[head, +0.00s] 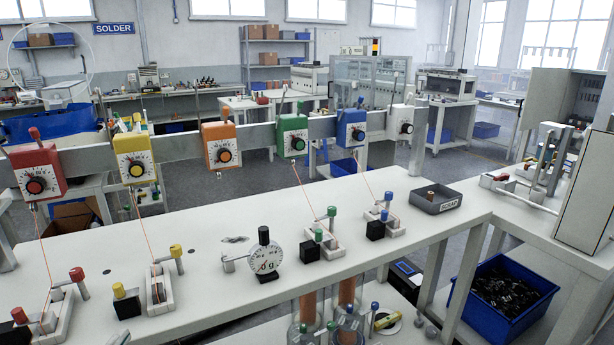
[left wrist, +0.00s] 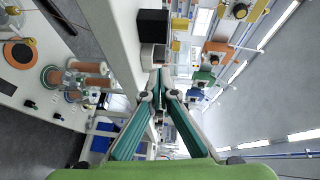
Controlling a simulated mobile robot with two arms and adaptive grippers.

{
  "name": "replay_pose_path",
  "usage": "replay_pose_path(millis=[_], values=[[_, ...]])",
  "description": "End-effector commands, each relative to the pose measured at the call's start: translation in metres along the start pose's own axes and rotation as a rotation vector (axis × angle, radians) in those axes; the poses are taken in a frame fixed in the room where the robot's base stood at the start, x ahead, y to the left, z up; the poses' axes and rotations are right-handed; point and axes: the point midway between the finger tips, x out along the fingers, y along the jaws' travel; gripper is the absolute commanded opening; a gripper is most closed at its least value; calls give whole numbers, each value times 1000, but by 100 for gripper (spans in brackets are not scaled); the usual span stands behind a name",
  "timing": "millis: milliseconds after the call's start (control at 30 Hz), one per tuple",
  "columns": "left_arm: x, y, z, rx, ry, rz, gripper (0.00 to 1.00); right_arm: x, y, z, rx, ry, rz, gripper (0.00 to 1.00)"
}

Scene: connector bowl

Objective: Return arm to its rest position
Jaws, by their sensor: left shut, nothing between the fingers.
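My left gripper (left wrist: 160,78) shows in the left wrist view, its two teal-sided fingers brought together with nothing between the tips. It points along the edge of the white workbench (left wrist: 118,35), which appears turned on its side there. I cannot make out this gripper clearly in the head view. A black block (left wrist: 153,27) on the bench is beyond the fingertips in the wrist view; no contact shows. My right gripper is in neither view.
The white bench (head: 200,225) carries a dial gauge (head: 266,256), small coloured-knob fixtures and a grey tray (head: 436,198). Coloured dial boxes, such as the green one (head: 293,136), hang on a rail above it. A blue bin (head: 536,307) of black parts stands lower right.

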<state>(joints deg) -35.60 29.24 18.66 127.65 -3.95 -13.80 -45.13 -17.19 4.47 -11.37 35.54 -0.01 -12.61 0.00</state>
Motion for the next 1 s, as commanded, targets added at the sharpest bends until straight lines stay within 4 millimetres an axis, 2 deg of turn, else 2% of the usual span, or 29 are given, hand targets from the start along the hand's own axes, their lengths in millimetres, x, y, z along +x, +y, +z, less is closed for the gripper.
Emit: replay_pose_path(millis=[167, 300, 400, 600, 833, 1000], values=[[-21, 78, -15, -333, -162, 238, 0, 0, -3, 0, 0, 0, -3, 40], [-54, 140, -42, -599, -319, 445, 0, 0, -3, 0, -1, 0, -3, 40], [-84, 174, -67, -757, -432, 579, 0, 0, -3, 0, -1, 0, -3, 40], [-139, 213, -112, -963, -616, 782, 0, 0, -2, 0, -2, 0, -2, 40], [-195, 231, -156, -1103, -795, 962, 0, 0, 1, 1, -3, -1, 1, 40], [-181, 278, -150, -1087, -813, 974, 0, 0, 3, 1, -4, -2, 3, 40]])
